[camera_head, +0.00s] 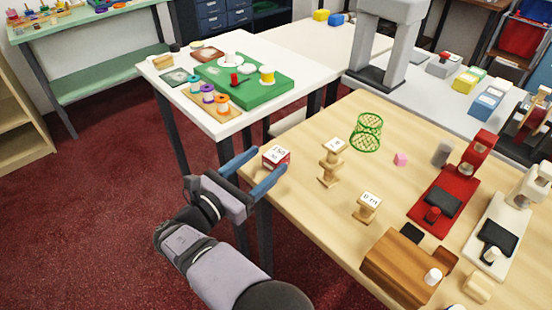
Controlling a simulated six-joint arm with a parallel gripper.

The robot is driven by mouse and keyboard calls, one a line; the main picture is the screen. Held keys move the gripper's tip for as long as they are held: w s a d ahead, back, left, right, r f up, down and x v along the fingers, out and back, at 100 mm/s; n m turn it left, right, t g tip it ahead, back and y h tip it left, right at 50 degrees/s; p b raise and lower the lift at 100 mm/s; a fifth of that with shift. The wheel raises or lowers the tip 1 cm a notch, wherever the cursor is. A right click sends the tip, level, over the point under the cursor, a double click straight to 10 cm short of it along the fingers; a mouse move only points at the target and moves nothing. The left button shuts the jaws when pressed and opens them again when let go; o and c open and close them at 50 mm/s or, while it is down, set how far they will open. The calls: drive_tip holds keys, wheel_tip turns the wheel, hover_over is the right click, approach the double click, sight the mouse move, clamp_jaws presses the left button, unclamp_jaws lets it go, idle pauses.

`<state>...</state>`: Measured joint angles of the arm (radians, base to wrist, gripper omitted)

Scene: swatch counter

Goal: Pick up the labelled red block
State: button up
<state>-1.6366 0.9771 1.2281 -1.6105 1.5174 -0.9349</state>
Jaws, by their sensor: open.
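The red block (276,158) has a white label with dark writing on its top face; the writing is too small to read surely. It is at the left corner of the light wooden table (300,205). What it rests on is hidden. My gripper (271,159) is open, with its two blue fingers reaching in from the left. The block shows between the fingertips, one finger on its far side and one on its near side. I cannot tell whether either finger touches it.
Two wooden stands with white labelled tops, a taller one (331,165) and a shorter one (367,208), stand to the right. A brown wooden box (400,268) is at the front. Bare tabletop lies between.

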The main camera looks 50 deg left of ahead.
sight(268, 160)
drive_tip(key=shift+w+a+f, duration=0.1)
drive_tip(key=shift+w+a, duration=0.1)
drive_tip(key=shift+w, duration=1.1)
drive_tip(key=shift+w+a+f, duration=0.1)
drive_tip(key=shift+w+a, duration=0.05)
drive_tip(key=shift+w, duration=1.1)
drive_tip(key=c, duration=1.2)
